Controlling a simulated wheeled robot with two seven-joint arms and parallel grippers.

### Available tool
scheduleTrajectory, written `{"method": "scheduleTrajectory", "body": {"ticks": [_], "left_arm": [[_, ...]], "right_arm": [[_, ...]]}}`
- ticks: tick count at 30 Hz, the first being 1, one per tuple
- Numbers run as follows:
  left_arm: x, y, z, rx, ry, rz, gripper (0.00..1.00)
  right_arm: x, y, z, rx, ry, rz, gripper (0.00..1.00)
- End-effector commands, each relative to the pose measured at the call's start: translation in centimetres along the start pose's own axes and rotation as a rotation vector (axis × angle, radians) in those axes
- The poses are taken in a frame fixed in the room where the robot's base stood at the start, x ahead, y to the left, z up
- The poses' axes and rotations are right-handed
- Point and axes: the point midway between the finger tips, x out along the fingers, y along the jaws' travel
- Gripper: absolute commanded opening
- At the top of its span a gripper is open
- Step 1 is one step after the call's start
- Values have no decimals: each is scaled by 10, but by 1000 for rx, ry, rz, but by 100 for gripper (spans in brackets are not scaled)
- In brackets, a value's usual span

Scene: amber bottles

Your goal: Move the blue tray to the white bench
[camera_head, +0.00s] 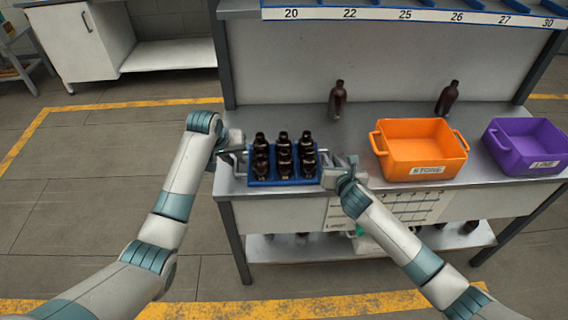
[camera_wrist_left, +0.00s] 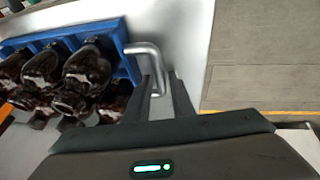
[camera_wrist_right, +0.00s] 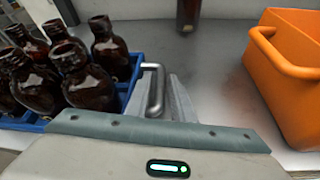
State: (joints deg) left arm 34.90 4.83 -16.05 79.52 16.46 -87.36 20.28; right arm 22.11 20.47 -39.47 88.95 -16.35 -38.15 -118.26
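The blue tray (camera_head: 283,182) sits on the grey workbench (camera_head: 345,125) near its front left corner and holds several dark amber bottles (camera_head: 284,150). My left gripper (camera_head: 236,152) is at the tray's left metal handle, which also shows in the left wrist view (camera_wrist_left: 147,52). Its fingers look apart, with the handle at their tips. My right gripper (camera_head: 330,168) is at the right handle, which shows in the right wrist view (camera_wrist_right: 153,90). Whether its fingers press on the handle is unclear. A white bench (camera_head: 168,55) stands at the back left, with a cabinet beside it.
An orange bin (camera_head: 420,155) and a purple bin (camera_head: 528,148) stand right of the tray. Two loose bottles stand behind, one at the left (camera_head: 338,98) and one at the right (camera_head: 447,98). A numbered shelf (camera_head: 410,14) overhangs the workbench. Open floor (camera_head: 90,200) lies to the left.

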Motion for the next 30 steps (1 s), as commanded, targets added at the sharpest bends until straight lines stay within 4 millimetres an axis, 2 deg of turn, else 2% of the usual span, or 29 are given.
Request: {"method": "scheduleTrajectory", "body": {"ticks": [2,4,5,20,30], "left_arm": [[0,0,0,0,0,0,19],[0,0,0,0,0,0,2],[0,0,0,0,0,0,0],[-5,1,-3,0,3,1,0],[-23,4,-10,0,3,1,0]], "right_arm": [[0,0,0,0,0,0,19],[0,0,0,0,0,0,2],[0,0,0,0,0,0,0],[-2,1,5,0,-3,1,0],[-9,4,23,-1,-3,1,0]]}}
